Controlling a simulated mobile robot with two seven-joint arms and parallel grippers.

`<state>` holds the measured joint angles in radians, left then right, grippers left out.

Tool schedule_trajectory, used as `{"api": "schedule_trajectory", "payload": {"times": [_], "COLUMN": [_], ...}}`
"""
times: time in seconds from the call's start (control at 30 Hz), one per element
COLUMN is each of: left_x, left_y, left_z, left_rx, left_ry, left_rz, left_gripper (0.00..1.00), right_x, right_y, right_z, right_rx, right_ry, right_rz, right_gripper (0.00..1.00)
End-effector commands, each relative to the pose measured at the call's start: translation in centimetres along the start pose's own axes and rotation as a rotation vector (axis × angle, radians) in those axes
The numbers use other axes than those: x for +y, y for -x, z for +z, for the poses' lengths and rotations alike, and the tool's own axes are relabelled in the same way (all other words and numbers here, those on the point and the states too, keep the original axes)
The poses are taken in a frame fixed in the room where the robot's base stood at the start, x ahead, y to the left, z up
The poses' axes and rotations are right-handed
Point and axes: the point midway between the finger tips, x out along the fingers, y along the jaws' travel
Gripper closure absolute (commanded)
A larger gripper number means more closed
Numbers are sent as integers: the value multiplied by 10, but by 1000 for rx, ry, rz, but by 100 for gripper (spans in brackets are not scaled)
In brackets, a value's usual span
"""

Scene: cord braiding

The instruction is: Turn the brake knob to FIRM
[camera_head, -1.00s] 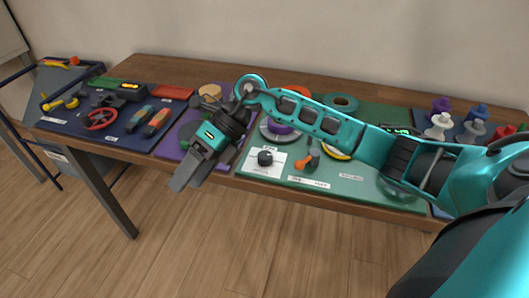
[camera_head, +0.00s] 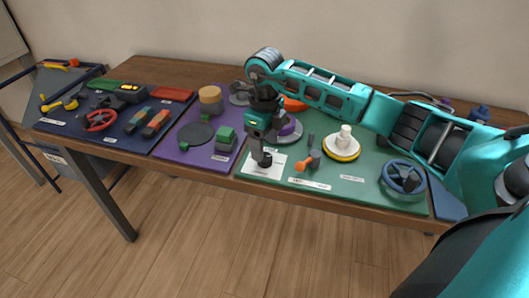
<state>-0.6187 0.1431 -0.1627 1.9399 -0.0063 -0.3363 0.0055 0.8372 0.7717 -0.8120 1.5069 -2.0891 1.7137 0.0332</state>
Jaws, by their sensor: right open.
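The brake knob (camera_head: 266,160) is a small black knob on a white card (camera_head: 262,170) at the front left of the green mat. The card's print is too small to read, so I cannot tell the knob's setting. My right gripper (camera_head: 260,154) points down over the knob with its jaws open. One grey finger shows just left of the knob and partly covers it. I cannot tell whether the fingers touch it. My left gripper is not in view.
On the green mat (camera_head: 365,190), an orange-handled lever (camera_head: 306,163), a white spool on a yellow disc (camera_head: 343,145) and a blue handwheel (camera_head: 403,177) stand to the right. The purple mat (camera_head: 200,160) with a green block (camera_head: 226,138) lies left. The table's front edge is close.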

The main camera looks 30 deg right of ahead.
Motion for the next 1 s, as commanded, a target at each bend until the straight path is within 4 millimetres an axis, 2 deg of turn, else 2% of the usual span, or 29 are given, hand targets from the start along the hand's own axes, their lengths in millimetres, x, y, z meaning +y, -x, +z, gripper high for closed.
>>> {"api": "schedule_trajectory", "payload": {"times": [0.1, 0.2, 0.6, 1.0], "left_x": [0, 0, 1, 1], "left_y": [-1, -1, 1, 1], "left_z": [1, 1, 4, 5], "left_rx": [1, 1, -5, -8], "left_ry": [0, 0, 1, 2], "left_rz": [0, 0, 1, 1], "left_gripper": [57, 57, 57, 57], "right_x": [1, 0, 0, 0], "right_y": [-20, -29, -36, -35], "right_z": [0, 0, 0, 0], "right_rx": [2, 0, -1, -1], "right_ry": [1, 1, 1, 2], "right_rz": [2, 1, 0, 1], "right_gripper": [35, 35, 35, 73]}}
